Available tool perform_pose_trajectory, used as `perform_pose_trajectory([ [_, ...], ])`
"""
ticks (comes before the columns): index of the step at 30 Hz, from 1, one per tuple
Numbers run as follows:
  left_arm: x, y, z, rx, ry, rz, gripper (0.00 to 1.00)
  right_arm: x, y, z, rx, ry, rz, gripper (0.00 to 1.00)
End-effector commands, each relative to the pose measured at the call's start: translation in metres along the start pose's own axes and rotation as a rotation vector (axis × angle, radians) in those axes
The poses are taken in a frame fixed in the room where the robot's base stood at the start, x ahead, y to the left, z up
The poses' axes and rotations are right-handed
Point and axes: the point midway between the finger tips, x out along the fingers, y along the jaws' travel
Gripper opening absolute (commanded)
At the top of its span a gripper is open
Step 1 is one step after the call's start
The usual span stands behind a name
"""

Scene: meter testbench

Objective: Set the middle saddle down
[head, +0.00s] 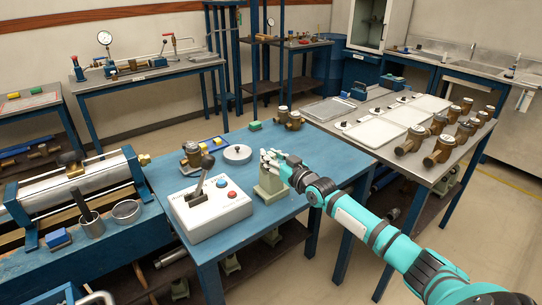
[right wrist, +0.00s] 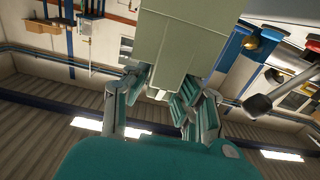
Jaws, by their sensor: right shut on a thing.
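A grey-green saddle (head: 269,189) is at the right part of the blue bench, upright, just right of the control box. My right gripper (head: 275,165) is shut on its upper part. I cannot tell whether its foot touches the bench top. In the right wrist view the saddle (right wrist: 178,45) fills the upper middle, with the fingers of the right gripper (right wrist: 160,95) against its end. Similar grey-green saddles (head: 230,264) stand on the lower shelf under the bench. My left gripper is not in view.
A control box (head: 210,207) with a lever and red and blue buttons is close left of the saddle. The bench's right side (head: 335,150) is clear. A steel table with several brass meters (head: 440,150) stands right.

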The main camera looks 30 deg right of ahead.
Motion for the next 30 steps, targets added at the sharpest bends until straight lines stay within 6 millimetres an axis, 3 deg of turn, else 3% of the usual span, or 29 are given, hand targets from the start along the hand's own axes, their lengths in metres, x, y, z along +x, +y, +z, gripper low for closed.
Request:
perform_pose_trajectory([
  [5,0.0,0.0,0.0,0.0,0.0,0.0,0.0,0.0,0.0,-0.004,-0.001,0.009,0.0,0.0],
  [6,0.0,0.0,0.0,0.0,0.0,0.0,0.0,0.0,0.0,0.0,-0.001,0.001,0.0,0.24],
  [11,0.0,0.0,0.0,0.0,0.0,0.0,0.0,0.0,0.0,0.0,-0.001,0.001,0.0,0.45],
  [23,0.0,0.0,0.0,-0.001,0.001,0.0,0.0,-0.007,-0.001,0.002,0.001,0.0,-0.001,0.47],
  [30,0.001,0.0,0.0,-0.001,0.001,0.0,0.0,-0.048,-0.001,0.004,0.0,-0.003,-0.002,0.47],
])
